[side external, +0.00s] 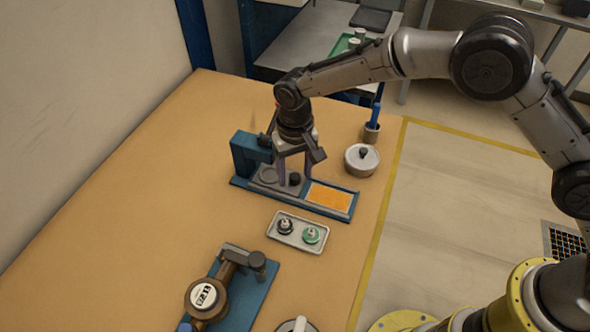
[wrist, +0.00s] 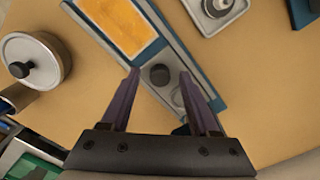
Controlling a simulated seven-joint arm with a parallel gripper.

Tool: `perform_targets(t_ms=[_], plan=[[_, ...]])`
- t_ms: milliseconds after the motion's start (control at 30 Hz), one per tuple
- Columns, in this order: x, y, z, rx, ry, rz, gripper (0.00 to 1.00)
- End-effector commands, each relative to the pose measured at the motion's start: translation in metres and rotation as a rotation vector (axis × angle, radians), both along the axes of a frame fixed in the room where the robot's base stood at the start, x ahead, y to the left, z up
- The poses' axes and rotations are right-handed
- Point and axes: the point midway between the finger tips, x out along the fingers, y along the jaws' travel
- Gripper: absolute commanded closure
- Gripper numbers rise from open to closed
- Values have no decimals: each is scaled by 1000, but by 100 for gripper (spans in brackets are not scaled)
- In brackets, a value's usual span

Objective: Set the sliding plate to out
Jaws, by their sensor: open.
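The sliding plate (side external: 283,187) is a grey plate with a round ring mark and a black knob (side external: 295,179). It lies in a long blue fixture (side external: 330,211), between a blue upright block (side external: 247,154) on the left and an orange panel (side external: 330,197) on the right. My gripper (side external: 295,177) points down at the plate, fingers open. In the wrist view, the knob (wrist: 160,74) stands between the two purple fingertips of my gripper (wrist: 160,73), with a visible gap on each side. The orange panel (wrist: 120,28) is uncovered there. The block is mostly hidden behind my gripper.
A round lidded pot (side external: 361,160) and a cup with a blue-handled tool (side external: 372,131) stand behind right. A tray (side external: 298,231) with two small round parts lies in front. A brass meter (side external: 206,297) on a blue base is nearer. The table's left side is clear.

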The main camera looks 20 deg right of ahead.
Motion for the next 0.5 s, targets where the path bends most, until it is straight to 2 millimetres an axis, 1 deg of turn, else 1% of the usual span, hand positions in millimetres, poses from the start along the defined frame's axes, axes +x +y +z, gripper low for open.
perform_targets(t_ms=[67,100,267,400,500], plan=[[0,0,0,0,0,0,38],[0,0,0,0,0,0,45],[0,0,0,0,0,0,74],[0,0,0,0,0,0,99],[0,0,0,0,0,0,100]])
